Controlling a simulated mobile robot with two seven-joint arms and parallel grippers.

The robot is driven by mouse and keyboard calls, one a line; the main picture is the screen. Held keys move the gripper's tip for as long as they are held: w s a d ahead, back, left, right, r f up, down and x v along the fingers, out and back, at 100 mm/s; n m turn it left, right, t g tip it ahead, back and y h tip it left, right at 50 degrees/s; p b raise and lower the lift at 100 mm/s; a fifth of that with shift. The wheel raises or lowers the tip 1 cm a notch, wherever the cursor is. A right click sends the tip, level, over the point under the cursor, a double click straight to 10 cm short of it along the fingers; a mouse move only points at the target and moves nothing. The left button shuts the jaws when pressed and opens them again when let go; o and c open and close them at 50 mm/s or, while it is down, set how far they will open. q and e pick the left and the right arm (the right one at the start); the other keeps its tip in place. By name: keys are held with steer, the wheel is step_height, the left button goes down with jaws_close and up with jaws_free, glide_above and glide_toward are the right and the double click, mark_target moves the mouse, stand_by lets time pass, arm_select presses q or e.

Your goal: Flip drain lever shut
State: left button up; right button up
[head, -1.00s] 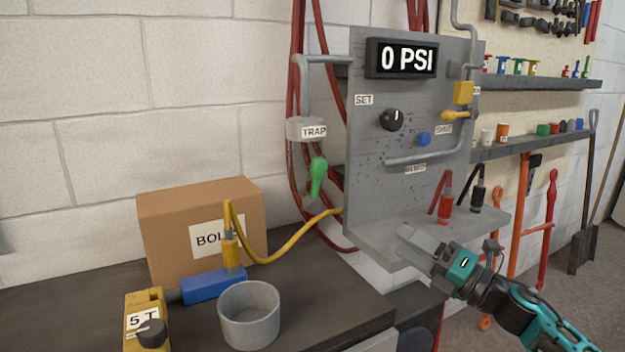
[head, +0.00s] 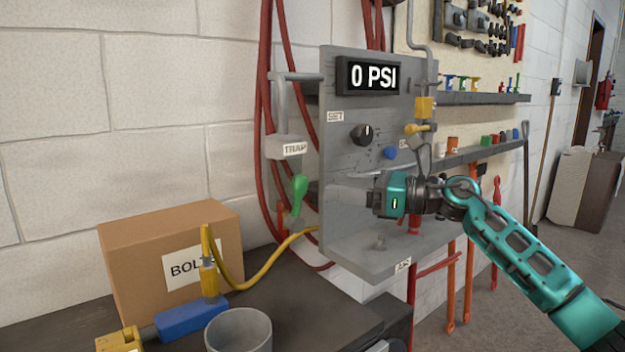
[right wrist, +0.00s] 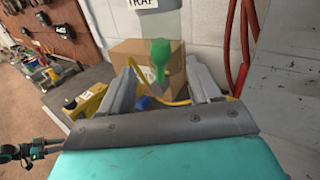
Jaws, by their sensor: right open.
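The drain lever is a green handle (head: 299,187) hanging below the grey box labelled TRAP (head: 288,147), at the left edge of the grey panel. In the right wrist view the green handle (right wrist: 162,62) shows between the two spread fingers of my right gripper (right wrist: 160,72). The gripper is open and appears apart from the handle.
The panel (head: 345,230) has a 0 PSI display (head: 374,77), a black knob (head: 361,134) and a lower shelf. Red hoses (head: 265,120) hang behind the trap. A cardboard box (head: 150,245), a yellow hose (head: 240,270) and a grey cup (head: 239,330) are on the bench.

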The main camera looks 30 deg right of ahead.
mark_target(308, 183)
steer(key=shift+p+x, duration=0.7)
steer(key=shift+x, duration=2.45)
jaws_close()
